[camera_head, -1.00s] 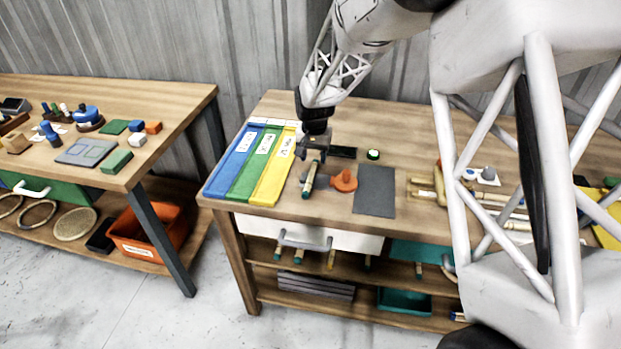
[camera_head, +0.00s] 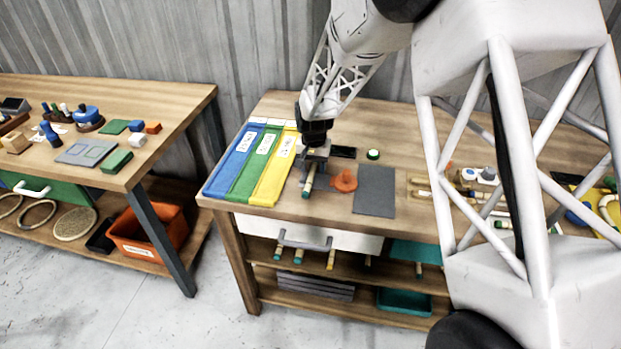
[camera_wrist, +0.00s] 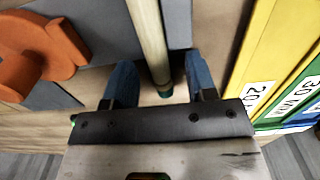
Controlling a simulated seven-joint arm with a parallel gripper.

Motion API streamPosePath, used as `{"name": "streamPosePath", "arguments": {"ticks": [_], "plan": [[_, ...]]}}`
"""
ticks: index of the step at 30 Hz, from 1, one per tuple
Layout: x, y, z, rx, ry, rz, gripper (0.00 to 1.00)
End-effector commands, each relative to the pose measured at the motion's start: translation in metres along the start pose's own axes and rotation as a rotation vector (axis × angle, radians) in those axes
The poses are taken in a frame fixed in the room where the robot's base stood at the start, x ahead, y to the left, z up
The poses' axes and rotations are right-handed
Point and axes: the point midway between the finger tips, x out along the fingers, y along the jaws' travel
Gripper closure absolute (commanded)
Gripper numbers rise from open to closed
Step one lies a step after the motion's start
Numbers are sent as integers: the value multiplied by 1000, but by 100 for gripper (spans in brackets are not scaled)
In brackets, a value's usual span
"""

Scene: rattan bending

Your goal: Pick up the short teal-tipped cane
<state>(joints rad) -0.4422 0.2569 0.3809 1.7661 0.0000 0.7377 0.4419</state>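A short pale cane with a teal tip (camera_head: 308,182) lies near the front edge of the table, to the right of the yellow strip. In the wrist view the cane (camera_wrist: 150,40) runs between the two blue fingertips, its teal end toward the palm. My gripper (camera_wrist: 162,84) is open, with a gap on each side of the cane. In the head view my gripper (camera_head: 314,160) is low over the cane's far part and hides it.
An orange clamp-like piece (camera_head: 344,181) and a dark grey mat (camera_head: 374,191) are close on the right. Blue, green and yellow labelled strips (camera_head: 272,181) lie on the left. More canes (camera_head: 299,255) show on the shelf below.

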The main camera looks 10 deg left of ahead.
Motion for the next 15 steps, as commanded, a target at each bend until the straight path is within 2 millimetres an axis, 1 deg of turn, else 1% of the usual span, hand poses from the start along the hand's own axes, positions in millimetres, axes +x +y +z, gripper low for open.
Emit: {"name": "streamPosePath", "arguments": {"ticks": [1, 9, 10, 15], "plan": [[0, 0, 0, 0, 0, 0, 56], [0, 0, 0, 0, 0, 0, 97], [0, 0, 0, 0, 0, 0, 100], [0, 0, 0, 0, 0, 0, 100]]}}
